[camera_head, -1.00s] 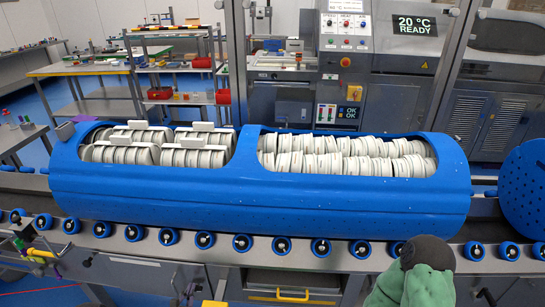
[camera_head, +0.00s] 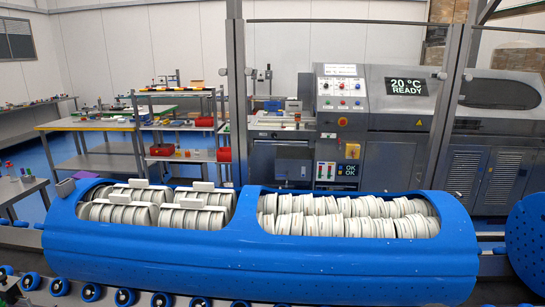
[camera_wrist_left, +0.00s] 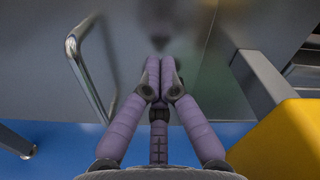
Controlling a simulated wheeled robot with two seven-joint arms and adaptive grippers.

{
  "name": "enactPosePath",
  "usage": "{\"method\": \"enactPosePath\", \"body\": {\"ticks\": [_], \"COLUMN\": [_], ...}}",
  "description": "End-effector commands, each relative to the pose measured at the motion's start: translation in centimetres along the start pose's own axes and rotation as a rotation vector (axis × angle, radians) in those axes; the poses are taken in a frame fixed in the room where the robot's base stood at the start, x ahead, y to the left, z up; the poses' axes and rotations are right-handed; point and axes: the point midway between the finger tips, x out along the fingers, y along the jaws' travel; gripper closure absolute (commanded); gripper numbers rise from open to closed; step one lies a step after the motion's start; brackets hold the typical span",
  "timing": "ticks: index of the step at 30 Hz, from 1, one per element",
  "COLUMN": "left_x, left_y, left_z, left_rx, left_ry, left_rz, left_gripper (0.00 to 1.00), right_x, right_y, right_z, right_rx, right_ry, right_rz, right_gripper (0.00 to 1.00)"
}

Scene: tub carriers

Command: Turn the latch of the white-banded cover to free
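A long blue tub carrier (camera_head: 250,265) lies across the lower part of the head view, with two openings on top. White ring-shaped pieces (camera_head: 350,222) fill both openings. Small white blocks (camera_head: 180,203) sit on top of the pieces in the left opening. A small grey block (camera_head: 65,187) is at the carrier's upper left end; I cannot tell whether it is a latch. I cannot make out a white-banded cover. My left gripper (camera_wrist_left: 158,66) has its purple fingers together and empty, in front of a grey panel. My right gripper is not in view.
Blue rollers (camera_head: 125,297) run below the carrier. Another blue perforated part (camera_head: 527,245) is at the right edge. A grey machine (camera_head: 350,120) stands behind. In the wrist view, a metal handle (camera_wrist_left: 88,75) is left of the fingers and a yellow block (camera_wrist_left: 285,140) is right.

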Motion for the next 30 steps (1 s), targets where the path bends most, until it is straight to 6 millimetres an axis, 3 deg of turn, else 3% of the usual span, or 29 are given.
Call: {"method": "enactPosePath", "body": {"ticks": [30], "left_x": [0.00], "left_y": [0.29], "left_z": [-0.63], "left_rx": [0.000], "left_ry": [0.000], "left_rz": [0.000], "left_gripper": [1.00], "right_x": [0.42], "right_y": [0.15], "right_z": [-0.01], "right_rx": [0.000], "right_ry": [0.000], "right_rz": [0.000], "right_gripper": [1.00]}}
